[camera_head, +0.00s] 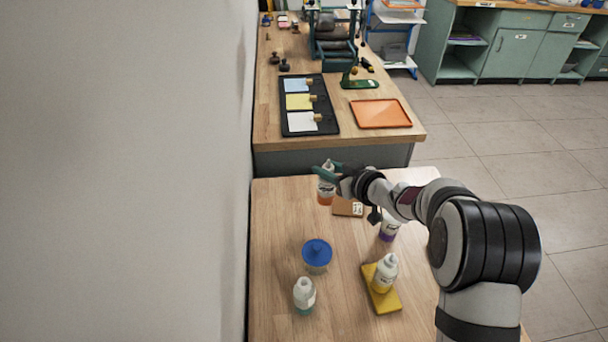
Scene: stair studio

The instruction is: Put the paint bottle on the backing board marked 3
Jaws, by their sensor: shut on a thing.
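My gripper (327,170) is shut on a paint bottle (326,189) with orange paint, near the far edge of the near table. The bottle looks upright; I cannot tell whether its base touches anything. A brown board (345,208) with a pale label lies just right of the bottle, partly hidden by my arm. A yellow board (383,302) lies at the front right with a white-capped bottle (384,275) of yellow paint on it. A purple-paint bottle (389,233) stands behind it, partly behind my arm. I cannot read any number on the boards.
Across a gap, the far table holds a black tray (331,118) with coloured cards and an orange tray (381,114). A wall borders the left side.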

